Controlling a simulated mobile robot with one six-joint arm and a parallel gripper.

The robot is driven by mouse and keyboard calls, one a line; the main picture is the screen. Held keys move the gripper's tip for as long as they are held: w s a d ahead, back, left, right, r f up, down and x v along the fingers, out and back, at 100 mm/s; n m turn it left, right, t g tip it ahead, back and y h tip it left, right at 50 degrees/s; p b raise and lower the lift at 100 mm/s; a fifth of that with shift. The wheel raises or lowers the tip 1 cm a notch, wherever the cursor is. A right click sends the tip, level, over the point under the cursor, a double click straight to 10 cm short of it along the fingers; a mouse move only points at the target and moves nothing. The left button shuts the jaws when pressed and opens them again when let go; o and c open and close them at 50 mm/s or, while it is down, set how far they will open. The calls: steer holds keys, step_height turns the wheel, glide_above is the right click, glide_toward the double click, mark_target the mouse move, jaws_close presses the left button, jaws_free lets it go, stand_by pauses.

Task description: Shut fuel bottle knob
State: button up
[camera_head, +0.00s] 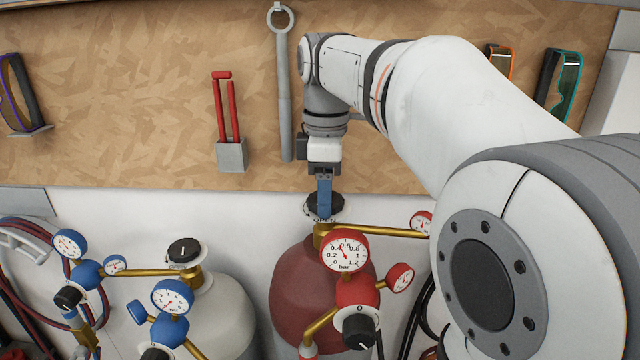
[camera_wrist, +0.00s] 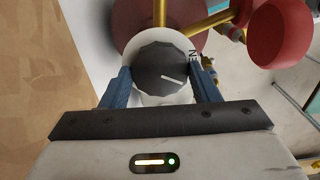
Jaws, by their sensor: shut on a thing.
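The fuel bottle is the dark red cylinder (camera_head: 300,295) in the middle of the head view, with a brass valve on top. Its black knob (camera_head: 334,203) sits on a white dial plate and is partly hidden by my blue fingers. In the wrist view the knob (camera_wrist: 162,69) shows from above, with a white pointer line aimed to the right and slightly down. Letters ending in "EN" are on the plate to the right. My gripper (camera_head: 325,205) points down over the knob. In the wrist view my gripper's fingers (camera_wrist: 160,85) are shut on the knob from both sides.
A red gauge (camera_head: 345,250) and a brass pipe stand close to the red bottle's valve. A grey-white bottle (camera_head: 220,312) with its own black knob (camera_head: 184,251) and blue gauges stands to the left. A wooden tool board (camera_head: 130,130) rises behind.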

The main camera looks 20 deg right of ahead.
steer(key=m, duration=0.3)
steer(key=m+p, duration=0.1)
steer(key=m, duration=0.3)
steer(key=shift+w+r, duration=0.1)
steer(key=shift+r, duration=0.1)
steer(key=m+p, duration=0.1)
steer(key=m, duration=0.7)
steer(key=shift+m+p, duration=0.3)
steer(key=shift+p, duration=0.05)
steer(key=m, duration=0.3)
steer(key=shift+m, duration=0.3)
steer(key=m, duration=0.3)
steer(key=shift+m+p, duration=0.3)
steer(key=shift+p, duration=0.05)
steer(key=m, duration=0.4)
steer(key=shift+m, duration=1.8)
